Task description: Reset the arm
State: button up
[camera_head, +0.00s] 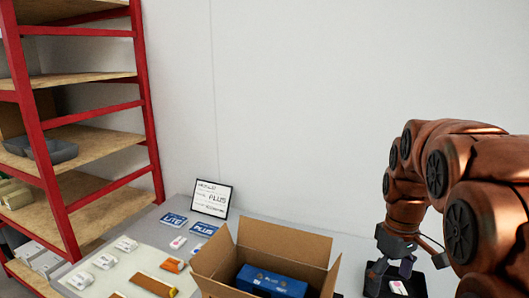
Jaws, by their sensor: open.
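My copper-coloured arm comes in from the right edge of the head view. My gripper (390,275) hangs at its end, pointing down, and is open. It is over a black tray (417,285) at the bottom right. A small white item with a pink mark (398,288) lies in the tray, below and between the fingers. I see nothing held. The fingertips are small and partly dark against the tray, so I cannot tell whether they touch anything.
An open cardboard box (288,239) with a blue box (271,281) inside stands left of my gripper. Blue cards, small white parts and an orange packet (172,265) lie on the table. A framed sign (211,198) leans at the wall. A red-framed shelf (147,100) stands left.

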jog(key=s+a+f+m, duration=0.2)
jog(key=s+a+f, duration=0.1)
jog(key=s, duration=0.9)
jog(key=s+a+f+m, duration=0.3)
jog(key=s+a, duration=0.2)
jog(key=s, duration=0.7)
jog(key=shift+s+f+g, duration=0.2)
jog(key=shift+g, duration=0.1)
